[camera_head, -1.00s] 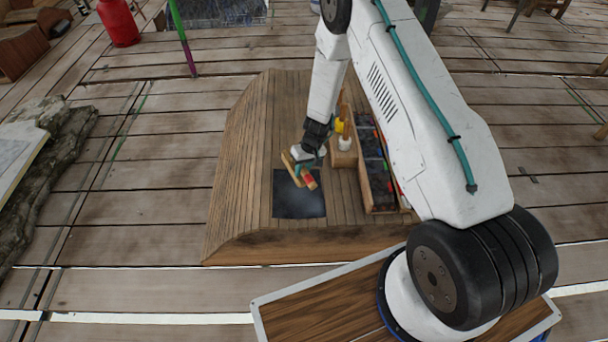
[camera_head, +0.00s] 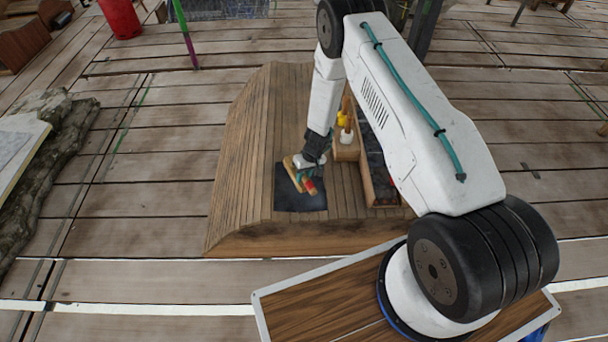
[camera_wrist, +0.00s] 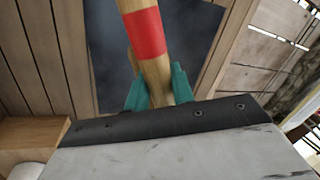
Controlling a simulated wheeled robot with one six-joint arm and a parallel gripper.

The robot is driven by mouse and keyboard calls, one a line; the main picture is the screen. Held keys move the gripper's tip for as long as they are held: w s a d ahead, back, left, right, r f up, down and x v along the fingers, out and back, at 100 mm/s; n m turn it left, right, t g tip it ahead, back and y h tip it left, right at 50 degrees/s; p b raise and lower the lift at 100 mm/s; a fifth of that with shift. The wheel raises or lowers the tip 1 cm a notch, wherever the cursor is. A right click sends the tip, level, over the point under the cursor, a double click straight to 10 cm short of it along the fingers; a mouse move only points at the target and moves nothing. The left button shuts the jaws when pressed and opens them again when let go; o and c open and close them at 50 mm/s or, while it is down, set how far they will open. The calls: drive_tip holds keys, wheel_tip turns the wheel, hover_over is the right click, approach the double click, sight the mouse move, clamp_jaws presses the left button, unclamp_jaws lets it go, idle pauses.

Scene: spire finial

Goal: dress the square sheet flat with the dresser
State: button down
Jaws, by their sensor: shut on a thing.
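The square sheet (camera_head: 299,199) is dark grey and lies on the wooden bench top near its front edge. It also shows in the wrist view (camera_wrist: 110,60), partly hidden by the tool. The dresser (camera_head: 308,185) is a wooden tool with a red band on its handle; the wrist view shows the handle (camera_wrist: 151,72) up close. My gripper (camera_head: 304,167) is over the sheet's upper part. Its teal fingers (camera_wrist: 155,88) are shut on the dresser. I cannot tell whether the dresser touches the sheet.
Right of the sheet a wooden block (camera_head: 346,152) holds yellow and white-based tools. Behind my arm a long wooden tray (camera_head: 378,190) has dark contents. The bench top (camera_head: 245,150) left of the sheet is clear. A rock slab (camera_head: 45,150) stands far left.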

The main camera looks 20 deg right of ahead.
drive_tip(key=x, duration=0.3)
drive_tip(key=shift+w+d+f, duration=0.15)
drive_tip(key=shift+d+f, duration=0.15)
drive_tip(key=shift+f, duration=0.1)
drive_tip(key=shift+r, duration=0.1)
drive_tip(key=shift+r, duration=0.1)
drive_tip(key=shift+a+v, duration=0.2)
drive_tip(key=shift+v, duration=0.8)
drive_tip(key=shift+a+v, duration=0.25)
drive_tip(key=shift+v, duration=0.75)
drive_tip(key=shift+f, duration=2.1)
